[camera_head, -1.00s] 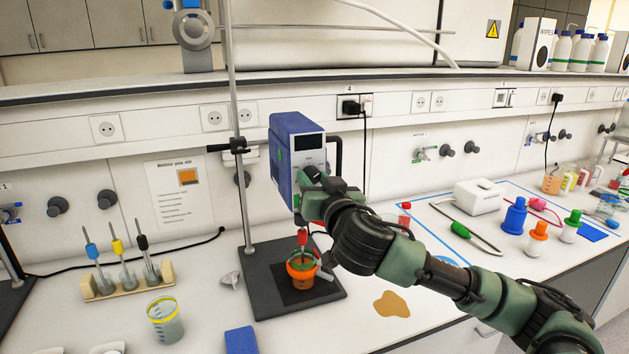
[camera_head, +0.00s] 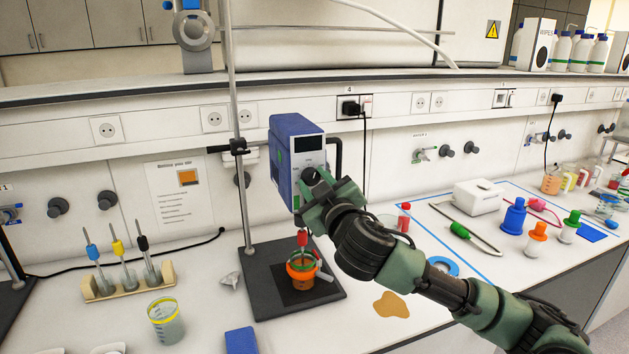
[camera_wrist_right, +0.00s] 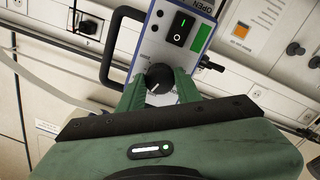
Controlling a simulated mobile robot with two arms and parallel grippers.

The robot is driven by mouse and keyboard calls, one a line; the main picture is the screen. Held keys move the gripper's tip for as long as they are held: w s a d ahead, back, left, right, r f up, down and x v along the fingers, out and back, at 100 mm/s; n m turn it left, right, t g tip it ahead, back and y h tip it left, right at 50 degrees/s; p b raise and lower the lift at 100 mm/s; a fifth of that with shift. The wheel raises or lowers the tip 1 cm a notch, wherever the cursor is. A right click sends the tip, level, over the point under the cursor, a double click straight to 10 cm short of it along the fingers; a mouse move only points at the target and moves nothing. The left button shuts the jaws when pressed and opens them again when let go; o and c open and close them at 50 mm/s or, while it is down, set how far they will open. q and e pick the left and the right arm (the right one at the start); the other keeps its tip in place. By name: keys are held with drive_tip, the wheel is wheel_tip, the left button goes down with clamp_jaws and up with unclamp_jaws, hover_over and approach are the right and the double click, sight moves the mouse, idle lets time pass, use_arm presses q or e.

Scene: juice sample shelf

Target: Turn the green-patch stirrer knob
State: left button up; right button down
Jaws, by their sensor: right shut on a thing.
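The overhead stirrer (camera_head: 283,155) is a blue box with a pale front and dark display, clamped to a metal stand. In the right wrist view a green patch (camera_wrist_right: 183,21) shows on its front beside a black switch. The round black knob (camera_wrist_right: 159,77) with a white pointer line sits below them. My right gripper (camera_wrist_right: 160,88) has its two green fingers closed around the knob's sides. In the head view my right gripper (camera_head: 313,182) reaches the front of the stirrer and partly hides the knob. My left gripper is in neither view.
An orange-banded beaker (camera_head: 302,268) stands on the dark stand base (camera_head: 262,283) under the stirrer. A brown spill (camera_head: 391,304) lies right of the base.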

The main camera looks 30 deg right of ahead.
drive_tip(key=n+p, duration=0.1)
drive_tip(key=n, duration=0.2)
drive_tip(key=shift+n, duration=0.4)
drive_tip(key=n+p, duration=0.1)
drive_tip(key=n, duration=0.3)
drive_tip(key=shift+n+p, duration=0.4)
drive_tip(key=n+p, duration=0.1)
drive_tip(key=n, duration=0.2)
drive_tip(key=shift+r+n+y+p, duration=0.1)
drive_tip(key=shift+n+y+p, duration=0.2)
drive_tip(key=shift+n+p, duration=0.1)
drive_tip(key=n+p, duration=0.2)
drive_tip(key=n, duration=0.1)
drive_tip(key=shift+n, duration=0.3)
drive_tip(key=n+p, duration=0.2)
drive_tip(key=n, duration=0.2)
drive_tip(key=n+p, duration=0.3)
drive_tip(key=n, duration=0.1)
drive_tip(key=shift+y, duration=0.4)
drive_tip(key=n+p, duration=0.1)
drive_tip(key=n, duration=0.1)
drive_tip(key=shift+n, duration=0.4)
drive_tip(key=shift+n+p, duration=0.45)
drive_tip(key=shift+n, duration=0.45)
